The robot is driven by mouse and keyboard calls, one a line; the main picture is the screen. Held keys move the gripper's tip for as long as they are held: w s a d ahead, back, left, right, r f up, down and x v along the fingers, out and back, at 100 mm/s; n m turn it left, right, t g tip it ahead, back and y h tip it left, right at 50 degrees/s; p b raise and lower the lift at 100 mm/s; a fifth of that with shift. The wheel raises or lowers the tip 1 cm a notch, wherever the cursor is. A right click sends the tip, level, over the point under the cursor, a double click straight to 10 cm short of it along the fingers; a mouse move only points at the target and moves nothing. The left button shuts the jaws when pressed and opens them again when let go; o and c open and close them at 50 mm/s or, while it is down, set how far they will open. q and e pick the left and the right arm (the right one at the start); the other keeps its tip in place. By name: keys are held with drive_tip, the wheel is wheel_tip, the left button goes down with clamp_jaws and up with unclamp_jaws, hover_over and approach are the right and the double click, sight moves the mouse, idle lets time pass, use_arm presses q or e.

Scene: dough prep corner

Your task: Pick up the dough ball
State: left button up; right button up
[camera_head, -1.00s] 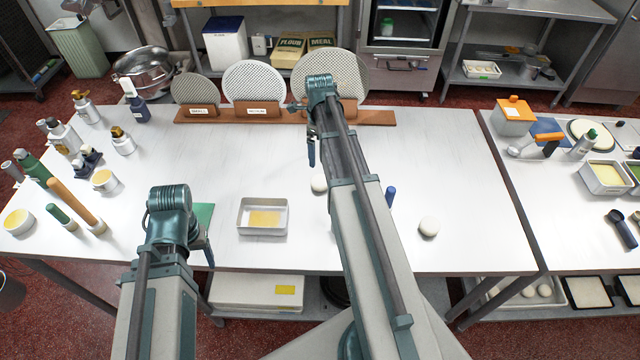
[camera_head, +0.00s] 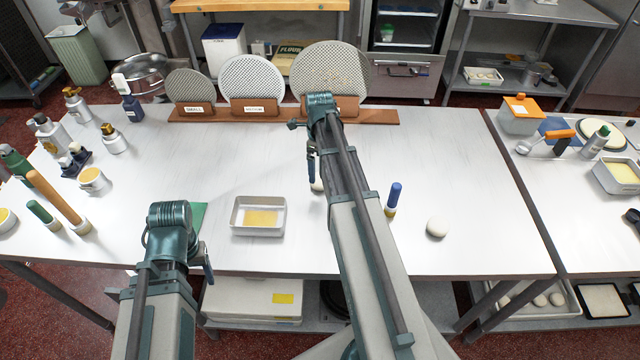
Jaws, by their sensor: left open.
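A pale round dough ball (camera_head: 437,227) rests on the white table, right of my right forearm. A second pale ball (camera_head: 317,186) shows only in part at the left edge of that forearm; the arm hides the rest. My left gripper (camera_head: 208,265) is at the table's front edge, left of the metal tray, mostly hidden behind its wrist. It is open, with no ball near it. My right gripper (camera_head: 311,165) points down over the middle of the table, just above the half-hidden ball in the picture. Its fingers are seen edge-on, so their opening cannot be told.
A blue-handled tool (camera_head: 393,197) stands between my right forearm and the clear ball. Bottles and wooden-handled tools crowd the left side. A rack (camera_head: 380,117) of round discs lines the back. The table's right half is mostly clear.

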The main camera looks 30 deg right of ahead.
sight(320, 181)
drive_tip(key=f+b, duration=0.4)
drive_tip(key=shift+s+a+f, duration=0.1)
drive_tip(key=shift+s+f, duration=0.1)
drive_tip(key=shift+f, duration=0.2)
drive_tip(key=shift+r, duration=0.1)
drive_tip(key=c, duration=1.3)
